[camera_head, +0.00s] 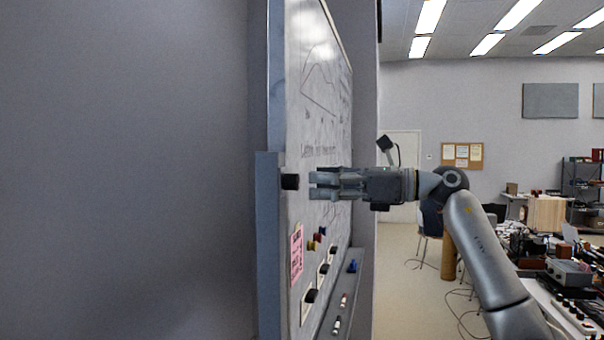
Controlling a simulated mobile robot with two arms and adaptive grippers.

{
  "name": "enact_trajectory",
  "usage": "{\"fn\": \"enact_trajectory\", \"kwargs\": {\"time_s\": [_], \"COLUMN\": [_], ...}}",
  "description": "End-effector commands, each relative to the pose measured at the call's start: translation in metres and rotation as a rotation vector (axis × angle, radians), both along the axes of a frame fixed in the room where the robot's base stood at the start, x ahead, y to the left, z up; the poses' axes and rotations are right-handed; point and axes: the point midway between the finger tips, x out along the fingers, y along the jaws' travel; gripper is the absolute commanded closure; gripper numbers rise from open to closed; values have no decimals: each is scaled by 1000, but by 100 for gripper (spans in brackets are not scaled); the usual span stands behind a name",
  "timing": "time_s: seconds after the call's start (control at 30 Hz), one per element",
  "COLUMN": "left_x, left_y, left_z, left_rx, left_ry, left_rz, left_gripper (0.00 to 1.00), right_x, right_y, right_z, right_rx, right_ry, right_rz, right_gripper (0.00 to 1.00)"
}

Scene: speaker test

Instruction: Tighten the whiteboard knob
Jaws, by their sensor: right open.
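The whiteboard (318,120) stands along the wall, seen at a steep angle, with drawn curves and writing on it. A black knob (290,182) sticks out at the blue-grey post (268,240) on the board's near edge. My right gripper (312,184) comes in from the right, level with the knob. Its fingers point left at the knob, are open, and appear to have a small gap to it in the picture. The exact depth between them is hard to tell. My left gripper is not in view.
A pink note (296,254), several magnets and dark erasers (311,296) are on the board's lower part. A tray (352,285) below holds markers and a blue item (352,266). A cluttered bench (537,287) stands at the right, with open floor (405,290) between.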

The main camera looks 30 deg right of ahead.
Motion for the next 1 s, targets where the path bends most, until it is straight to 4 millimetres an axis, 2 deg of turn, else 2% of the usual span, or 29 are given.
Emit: {"fn": "enact_trajectory", "kwargs": {"time_s": [0.03, 0.23, 0.43, 0.63, 1.0], "left_x": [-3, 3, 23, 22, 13], "left_y": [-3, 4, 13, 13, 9], "left_z": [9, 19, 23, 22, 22], "left_rx": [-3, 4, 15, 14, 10], "left_ry": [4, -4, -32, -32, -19], "left_rz": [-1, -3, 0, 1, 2], "left_gripper": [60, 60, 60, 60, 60], "right_x": [7, 28, 34, 34, 33], "right_y": [7, 24, 29, 29, 29], "right_z": [4, 2, 0, 0, 0], "right_rx": [1, 1, 1, 1, 1], "right_ry": [2, 1, 0, 0, 0], "right_rz": [4, 2, 0, 0, 0], "right_gripper": [49, 49, 49, 49, 95]}}
